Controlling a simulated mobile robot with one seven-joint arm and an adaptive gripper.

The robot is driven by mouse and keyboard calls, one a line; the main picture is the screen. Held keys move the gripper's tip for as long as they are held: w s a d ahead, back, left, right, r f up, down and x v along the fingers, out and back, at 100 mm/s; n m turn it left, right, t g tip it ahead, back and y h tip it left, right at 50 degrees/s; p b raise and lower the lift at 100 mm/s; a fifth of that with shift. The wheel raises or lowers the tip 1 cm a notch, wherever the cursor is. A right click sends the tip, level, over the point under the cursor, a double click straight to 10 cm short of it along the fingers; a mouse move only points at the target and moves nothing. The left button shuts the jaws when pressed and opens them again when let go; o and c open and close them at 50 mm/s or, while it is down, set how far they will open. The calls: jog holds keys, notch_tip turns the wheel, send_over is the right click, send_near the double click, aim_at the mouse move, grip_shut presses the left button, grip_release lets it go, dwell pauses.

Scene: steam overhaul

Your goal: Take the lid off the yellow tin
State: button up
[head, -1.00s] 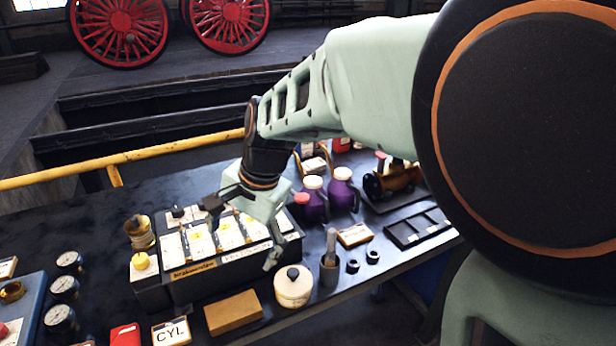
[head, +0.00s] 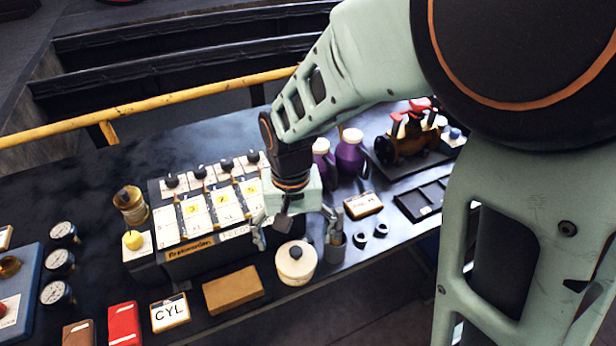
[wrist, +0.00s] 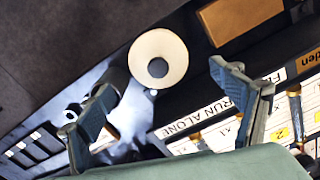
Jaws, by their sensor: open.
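A pale yellow, cream-looking tin (head: 295,265) stands near the front edge of the bench. Its round lid is on, with a dark knob (head: 295,252) in the middle. In the wrist view the tin (wrist: 158,48) shows from above, ahead of and between my fingers. My gripper (head: 296,232) is open and empty, just behind and above the tin in the head view. Its two fingers (wrist: 160,95) are spread wide and appear apart from the tin.
Behind is a labelled box with several cards (head: 198,215). Purple jugs (head: 350,158) stand behind right.

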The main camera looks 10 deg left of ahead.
aim_at(296, 251)
jog(key=f, duration=0.5)
jog(key=shift+s+d, duration=0.15)
jog(key=shift+s, duration=0.1)
jog(key=shift+r, duration=0.1)
jog(key=c, duration=1.3)
jog(key=shift+r, duration=0.1)
